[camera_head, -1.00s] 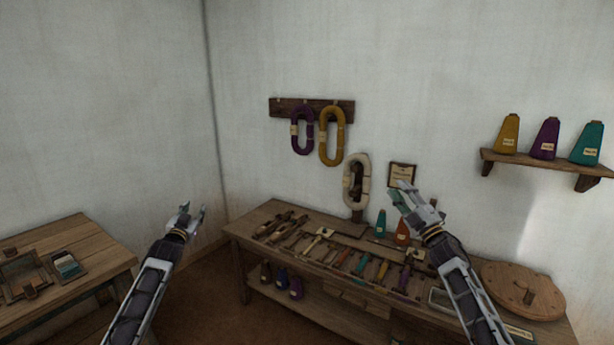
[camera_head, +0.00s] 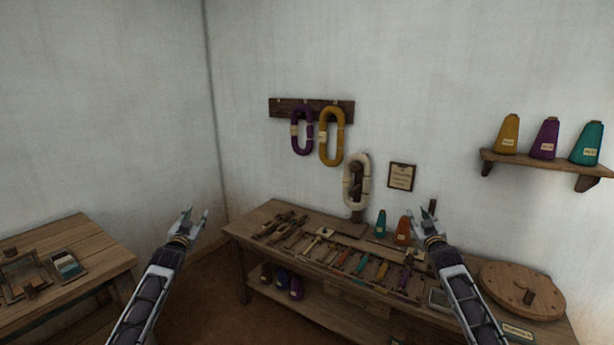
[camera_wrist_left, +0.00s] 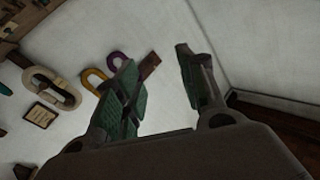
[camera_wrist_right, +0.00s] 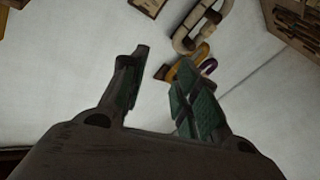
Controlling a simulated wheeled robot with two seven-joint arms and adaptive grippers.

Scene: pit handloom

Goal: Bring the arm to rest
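My left gripper (camera_head: 195,218) is raised in the air between the left table and the long workbench. In the left wrist view its two fingers (camera_wrist_left: 160,88) stand apart with nothing between them. My right gripper (camera_head: 424,218) is raised in front of the wall, over the right part of the workbench as seen from the head. In the right wrist view its fingers (camera_wrist_right: 157,85) are also apart, and I see nothing held in them. Neither gripper appears to touch anything.
The workbench (camera_head: 262,216) carries several tools, cones and a round wooden lid (camera_head: 510,285). A small table (camera_head: 90,245) stands at the left. Yarn hanks hang from a wall rack (camera_head: 284,106). A shelf (camera_head: 545,162) at right holds three cones. Air around both grippers looks free.

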